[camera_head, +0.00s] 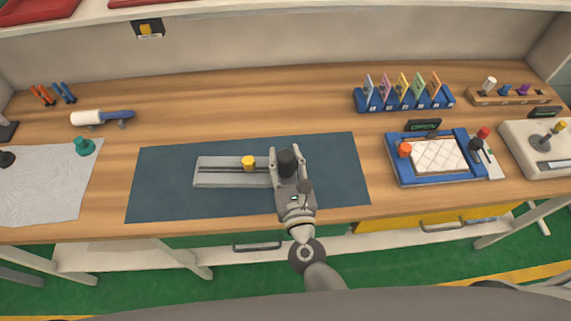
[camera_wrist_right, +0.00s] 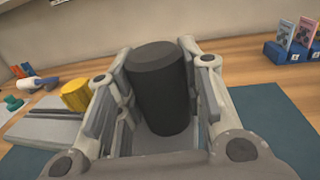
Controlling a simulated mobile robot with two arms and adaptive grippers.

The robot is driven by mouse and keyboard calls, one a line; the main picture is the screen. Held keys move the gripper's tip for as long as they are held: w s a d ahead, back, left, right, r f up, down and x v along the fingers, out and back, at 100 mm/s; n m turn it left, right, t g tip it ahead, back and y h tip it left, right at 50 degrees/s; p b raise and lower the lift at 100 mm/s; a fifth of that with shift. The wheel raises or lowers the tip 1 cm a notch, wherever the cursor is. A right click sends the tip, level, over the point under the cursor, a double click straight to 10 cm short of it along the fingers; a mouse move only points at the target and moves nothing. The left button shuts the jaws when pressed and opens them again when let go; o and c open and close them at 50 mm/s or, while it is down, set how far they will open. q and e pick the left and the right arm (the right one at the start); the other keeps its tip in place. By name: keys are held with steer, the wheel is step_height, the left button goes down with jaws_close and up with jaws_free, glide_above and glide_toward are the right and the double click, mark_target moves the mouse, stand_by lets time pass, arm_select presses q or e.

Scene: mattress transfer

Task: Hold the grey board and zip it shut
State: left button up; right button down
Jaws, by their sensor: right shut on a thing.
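The grey board (camera_head: 218,180) lies flat on a dark blue mat (camera_head: 160,195), with a dark slot running along its length. A yellow knob (camera_head: 248,162) stands on the slot near the middle of the board; it also shows in the right wrist view (camera_wrist_right: 76,96). A black upright cylinder (camera_wrist_right: 158,90) stands at the board's right end. My right gripper (camera_head: 288,154) is shut on this black cylinder, one finger on each side. The gripper hides the board's right end. My left gripper is not in view.
A blue tray with a white quilted pad (camera_head: 437,156) stands to the right of the mat. A blue rack of coloured cards (camera_head: 405,98) is behind it. At the left are a white cloth (camera_head: 45,190) and a blue-and-white tool (camera_head: 100,118). The wood behind the mat is clear.

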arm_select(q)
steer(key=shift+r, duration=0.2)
arm_select(e)
steer(key=shift+w+d+r, duration=0.1)
steer(key=shift+w, duration=1.2)
steer(key=shift+w+d, duration=0.1)
steer(key=shift+w, duration=1.2)
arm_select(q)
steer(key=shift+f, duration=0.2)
arm_select(e)
steer(key=shift+f, duration=0.2)
arm_select(q)
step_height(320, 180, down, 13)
steer(key=b, duration=1.2)
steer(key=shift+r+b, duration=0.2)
steer(key=shift+b, duration=0.15)
arm_select(e)
steer(key=shift+f, duration=6.2)
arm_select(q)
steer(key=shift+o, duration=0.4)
